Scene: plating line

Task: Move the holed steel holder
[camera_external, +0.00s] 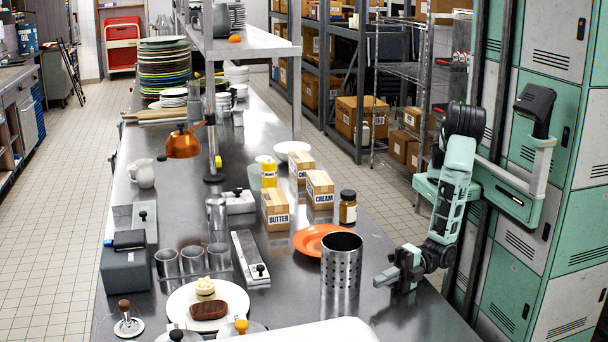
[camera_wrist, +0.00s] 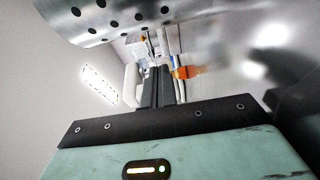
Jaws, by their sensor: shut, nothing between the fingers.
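The holed steel holder (camera_external: 341,268) is a tall, shiny cylinder with rows of small holes, open at the top. It stands upright on the steel table, in front of the orange plate. Its perforated wall (camera_wrist: 108,18) fills the top of the wrist view. My gripper (camera_external: 382,279) is low over the table just right of the holder in the external view, with a small gap between them. In the wrist view its dark fingers (camera_wrist: 160,86) are close together and hold nothing.
The orange plate (camera_external: 308,241) lies behind the holder, and a brown jar (camera_external: 348,208) stands beyond it. Butter (camera_external: 275,212) and cream (camera_external: 320,190) boxes stand to the left. A white plate with food (camera_external: 180,306) is front left. The table's right edge has some bare room.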

